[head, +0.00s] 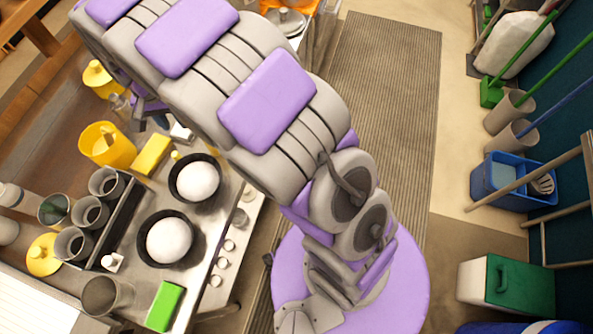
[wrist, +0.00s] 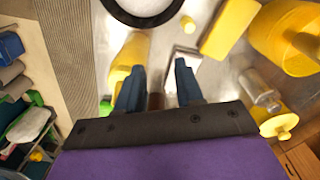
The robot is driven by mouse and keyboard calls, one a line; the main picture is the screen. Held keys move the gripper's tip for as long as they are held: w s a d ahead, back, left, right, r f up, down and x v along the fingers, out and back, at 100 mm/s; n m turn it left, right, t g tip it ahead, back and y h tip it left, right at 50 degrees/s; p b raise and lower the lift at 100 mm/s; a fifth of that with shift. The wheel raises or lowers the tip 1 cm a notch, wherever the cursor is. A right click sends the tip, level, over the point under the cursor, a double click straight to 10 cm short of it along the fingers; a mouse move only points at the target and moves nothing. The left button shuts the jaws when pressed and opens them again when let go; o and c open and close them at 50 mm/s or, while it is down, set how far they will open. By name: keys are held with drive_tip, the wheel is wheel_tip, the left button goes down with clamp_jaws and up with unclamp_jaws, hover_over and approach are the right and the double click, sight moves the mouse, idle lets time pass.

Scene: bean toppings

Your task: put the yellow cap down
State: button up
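My gripper (wrist: 160,78) shows in the wrist view with its two dark blue fingers apart. I see no yellow cap held between them. A small round yellow piece (wrist: 188,25), which may be the cap, lies on the metal surface beyond the right fingertip; it also shows in the head view (head: 175,155) beside a black-rimmed bowl. A yellow bottle-like object (wrist: 130,58) is by the left finger, partly hidden by it. In the head view my arm hides most of the gripper and this object.
A yellow block (head: 152,156), a yellow pot (head: 107,145) and a knobbed yellow lid (head: 98,76) stand near the gripper. Two black-rimmed bowls (head: 167,239) hold white mounds. Several grey cups (head: 90,213) and a green block (head: 164,306) crowd the counter's front.

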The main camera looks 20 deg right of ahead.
drive_tip(key=s+d+r, duration=0.3)
drive_tip(key=d, duration=0.3)
drive_tip(key=s+d+r, duration=0.2)
drive_tip(key=d+r, duration=0.1)
drive_tip(key=d, duration=0.2)
drive_tip(key=s+d+r+n+g, duration=0.1)
drive_tip(key=s+d, duration=0.6)
drive_tip(key=s, duration=0.6)
drive_tip(key=s+d+r+n, duration=0.2)
drive_tip(key=s+d, duration=0.5)
drive_tip(key=s, duration=0.6)
drive_tip(key=shift+s+r+g, duration=0.15)
drive_tip(key=shift+s+g, duration=0.25)
drive_tip(key=shift+a, duration=0.2)
drive_tip(key=shift+d, duration=0.15)
